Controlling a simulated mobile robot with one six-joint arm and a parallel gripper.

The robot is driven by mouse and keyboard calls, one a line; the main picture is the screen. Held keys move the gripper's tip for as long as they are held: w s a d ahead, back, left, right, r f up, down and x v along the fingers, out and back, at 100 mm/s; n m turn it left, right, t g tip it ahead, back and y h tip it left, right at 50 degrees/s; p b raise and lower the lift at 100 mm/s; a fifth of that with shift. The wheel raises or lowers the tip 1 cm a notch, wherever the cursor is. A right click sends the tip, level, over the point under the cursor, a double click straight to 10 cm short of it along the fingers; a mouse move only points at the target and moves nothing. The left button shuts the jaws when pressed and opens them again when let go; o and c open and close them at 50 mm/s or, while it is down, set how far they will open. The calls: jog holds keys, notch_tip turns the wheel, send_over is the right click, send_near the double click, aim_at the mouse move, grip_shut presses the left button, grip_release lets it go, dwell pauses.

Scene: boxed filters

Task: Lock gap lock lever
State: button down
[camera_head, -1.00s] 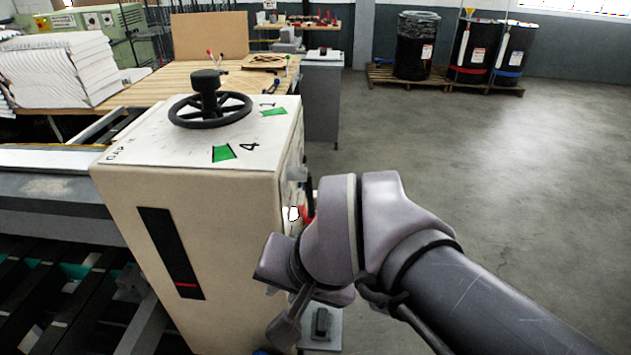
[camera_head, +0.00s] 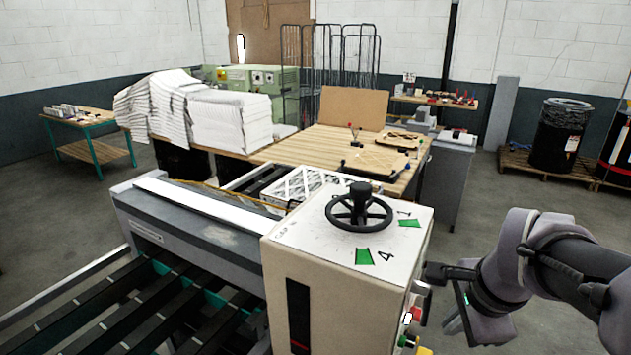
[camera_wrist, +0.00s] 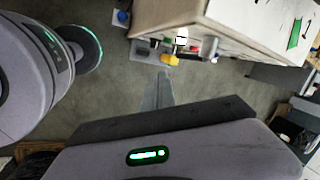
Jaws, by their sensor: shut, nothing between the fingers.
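The gap unit is a cream machine housing (camera_head: 345,240) with a black handwheel (camera_head: 359,208) on top. Its right side carries several controls. A small grey and black lever-like part (camera_wrist: 212,48) sticks out there in the wrist view, beside a red control (camera_wrist: 181,33) and a yellow one (camera_wrist: 168,59). I cannot tell for certain which way the lever is set. My gripper (camera_head: 431,272) is shut and empty, just right of that side in the head view. In the wrist view its fingertips (camera_wrist: 159,76) point towards the controls, seemingly apart from them.
A slatted conveyor bed (camera_head: 130,315) lies left of the housing. A wooden bench (camera_head: 330,143) with a paper stack (camera_head: 228,120) stands behind it. A grey cabinet (camera_head: 452,165) stands behind to the right. Open floor lies right of the housing.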

aim_at(424, 325)
jog(key=w+f+b, duration=0.1)
jog(key=w+f, duration=0.5)
jog(key=shift+w+d+f, duration=0.2)
jog(key=shift+w+f, duration=0.1)
jog(key=shift+f+b, duration=0.1)
jog(key=shift+b, duration=0.25)
jog(key=shift+f+t+b, duration=0.1)
jog(key=shift+t+b, duration=0.2)
jog(key=shift+b, duration=0.5)
